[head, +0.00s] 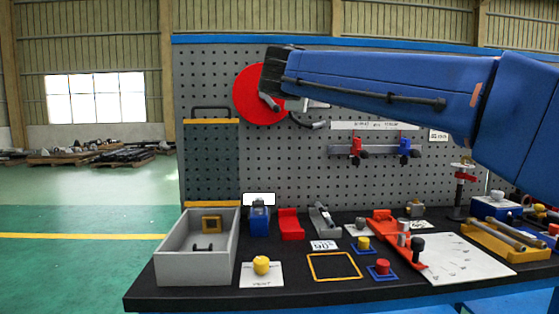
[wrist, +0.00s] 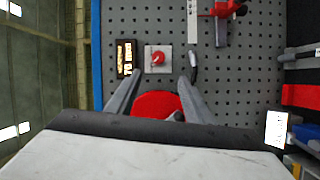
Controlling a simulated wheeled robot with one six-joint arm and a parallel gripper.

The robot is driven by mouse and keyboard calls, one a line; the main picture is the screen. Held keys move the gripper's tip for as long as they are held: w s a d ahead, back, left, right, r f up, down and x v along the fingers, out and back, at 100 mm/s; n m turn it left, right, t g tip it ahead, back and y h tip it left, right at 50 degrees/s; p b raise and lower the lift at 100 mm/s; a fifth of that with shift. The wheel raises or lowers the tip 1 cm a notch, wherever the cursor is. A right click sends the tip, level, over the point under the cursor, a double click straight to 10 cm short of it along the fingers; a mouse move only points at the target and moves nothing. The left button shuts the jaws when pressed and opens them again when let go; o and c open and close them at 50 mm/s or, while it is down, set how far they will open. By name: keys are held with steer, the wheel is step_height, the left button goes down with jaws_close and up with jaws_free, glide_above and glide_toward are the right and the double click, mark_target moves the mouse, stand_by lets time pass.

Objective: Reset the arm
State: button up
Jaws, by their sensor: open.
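My blue arm reaches in from the right in the head view and ends in my gripper (head: 294,112), raised in front of the pegboard (head: 385,180), well above the bench. In the wrist view my gripper (wrist: 160,84) has its two fingers spread apart with nothing held between them. A red disc (head: 247,98) is behind the gripper in the head view, partly hidden by it. The red disc also shows in the wrist view (wrist: 157,104), seen between the fingers; whether they touch it I cannot tell.
A black bench (head: 210,294) holds a grey bin (head: 195,268), a yellow knob on a white card (head: 261,266), a yellow square outline (head: 334,279), an orange-red fixture (head: 385,232) and a yellow tray (head: 500,243). Red and blue clamps hang on a rail (head: 380,151). Open floor is at left.

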steer(key=s+d+f+m+g+y, duration=0.1)
steer(key=s+d+f+m+g, duration=0.1)
steer(key=s+d+f, duration=0.55)
steer(key=s+d+f+m+g, duration=0.2)
steer(key=s+d+f+g, duration=0.15)
steer(key=f, duration=0.75)
steer(key=s+d+f+m+g+y, duration=0.1)
steer(key=s+d+f+g, duration=0.1)
steer(key=s+d+f, duration=0.55)
steer(key=s+a+f+m+g+y, duration=0.2)
steer(key=s+f+m, duration=0.1)
steer(key=s+f, duration=0.7)
steer(key=s+a+f+m+g+y, duration=0.2)
steer(key=s+f+m, duration=0.2)
steer(key=s+f, duration=0.7)
step_height(320, 180, down, 7)
steer(key=shift+s+f+y, duration=0.1)
steer(key=shift+s+y, duration=0.15)
steer(key=shift+y, duration=0.05)
